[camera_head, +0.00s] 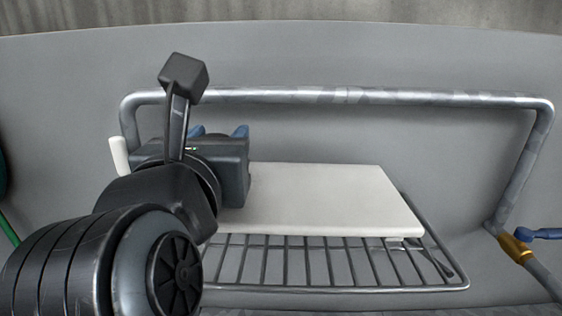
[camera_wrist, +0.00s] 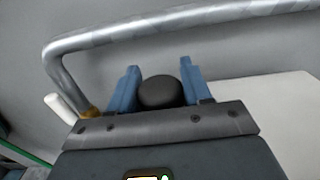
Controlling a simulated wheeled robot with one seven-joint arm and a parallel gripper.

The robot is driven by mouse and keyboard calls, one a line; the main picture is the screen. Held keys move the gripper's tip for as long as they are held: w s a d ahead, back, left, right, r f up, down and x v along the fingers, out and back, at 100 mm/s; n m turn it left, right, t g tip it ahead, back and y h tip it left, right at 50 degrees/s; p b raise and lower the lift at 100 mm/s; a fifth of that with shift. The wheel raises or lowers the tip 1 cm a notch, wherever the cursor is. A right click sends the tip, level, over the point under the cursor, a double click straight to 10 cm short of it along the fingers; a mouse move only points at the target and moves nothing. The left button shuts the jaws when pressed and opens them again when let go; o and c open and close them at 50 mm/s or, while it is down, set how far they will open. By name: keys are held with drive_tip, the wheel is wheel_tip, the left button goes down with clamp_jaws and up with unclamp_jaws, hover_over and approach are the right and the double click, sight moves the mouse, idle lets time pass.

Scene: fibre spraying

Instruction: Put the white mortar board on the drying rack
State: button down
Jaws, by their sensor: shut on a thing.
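The white mortar board (camera_head: 325,195) is a flat, pale slab lying over the wire drying rack (camera_head: 330,288), roughly level. I cannot tell whether it rests on the wires or hangs just above them. My gripper (camera_head: 218,132) is at the board's left part. In the wrist view my gripper (camera_wrist: 160,66) has its blue fingers on both sides of a black rounded knob (camera_wrist: 160,93), apparently the board's grip, and is shut on it. The join between knob and board is hidden. The board's white surface (camera_wrist: 285,125) shows at the right of the wrist view.
A grey metal rail (camera_head: 340,95) arches behind and beside the rack, close to my gripper. A blue lever (camera_head: 540,234) with a brass fitting is at the right. A white rod (camera_head: 119,156) stands at the left. Rack wires are bare in front of the board.

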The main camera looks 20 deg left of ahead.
wheel_tip(320, 180, down, 3)
drive_tip(key=shift+f, duration=0.2)
drive_tip(key=shift+c, duration=2.4)
unclamp_jaws()
drive_tip(key=shift+s, duration=0.1)
drive_tip(key=b+v, duration=0.2)
drive_tip(key=v, duration=1)
drive_tip(key=shift+d+f, duration=0.1)
drive_tip(key=shift+d, duration=0.05)
